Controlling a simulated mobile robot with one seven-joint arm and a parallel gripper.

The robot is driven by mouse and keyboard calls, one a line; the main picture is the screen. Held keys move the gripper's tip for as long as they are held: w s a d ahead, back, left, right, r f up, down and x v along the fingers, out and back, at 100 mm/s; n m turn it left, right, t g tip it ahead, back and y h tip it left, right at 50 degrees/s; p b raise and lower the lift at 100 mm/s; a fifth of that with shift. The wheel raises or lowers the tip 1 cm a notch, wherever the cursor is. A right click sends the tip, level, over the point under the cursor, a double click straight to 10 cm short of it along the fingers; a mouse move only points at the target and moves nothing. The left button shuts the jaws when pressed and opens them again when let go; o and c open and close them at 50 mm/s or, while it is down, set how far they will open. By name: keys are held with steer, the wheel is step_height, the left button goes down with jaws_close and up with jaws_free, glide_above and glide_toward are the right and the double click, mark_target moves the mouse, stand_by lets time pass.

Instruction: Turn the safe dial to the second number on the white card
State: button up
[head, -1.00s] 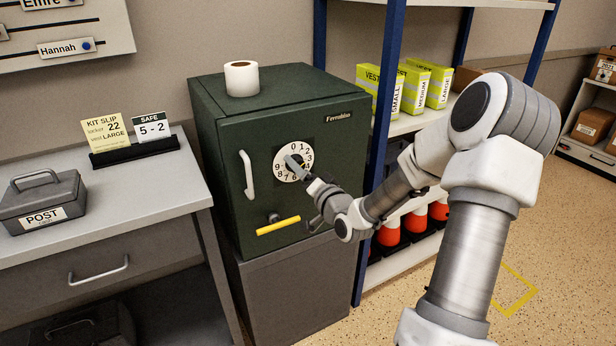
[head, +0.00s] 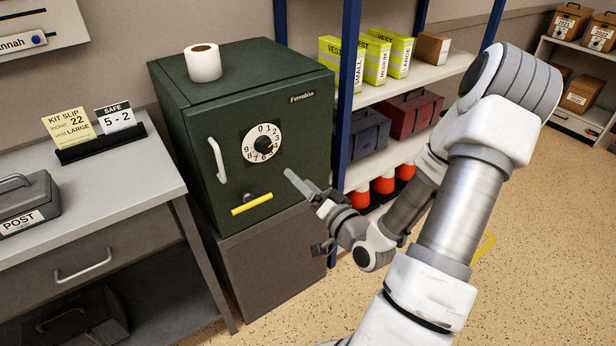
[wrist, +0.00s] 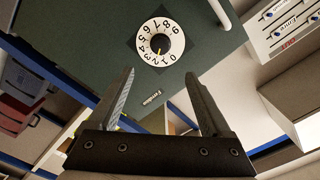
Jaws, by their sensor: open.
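The safe dial (head: 263,144) is a white numbered disc with a black knob on the front of the dark green safe (head: 200,122). The dial also shows in the wrist view (wrist: 160,43), beyond my fingers. The white card (head: 116,118) reads "SAFE 5 - 2". My gripper (head: 289,173) is open and empty, in front of the safe and apart from the dial, to its lower right. Its two fingers also show in the wrist view (wrist: 160,92).
A yellow handle (head: 252,204) and a pale vertical handle (head: 217,160) are on the safe's front. A paper roll (head: 203,62) stands on top. A yellow kit slip (head: 70,129) stands beside the white card on the desk (head: 120,170). Shelving (head: 350,90) stands close on the right.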

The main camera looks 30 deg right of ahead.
steer(key=s+p, duration=0.2)
steer(key=p, duration=0.1)
stand_by(0.4)
stand_by(0.4)
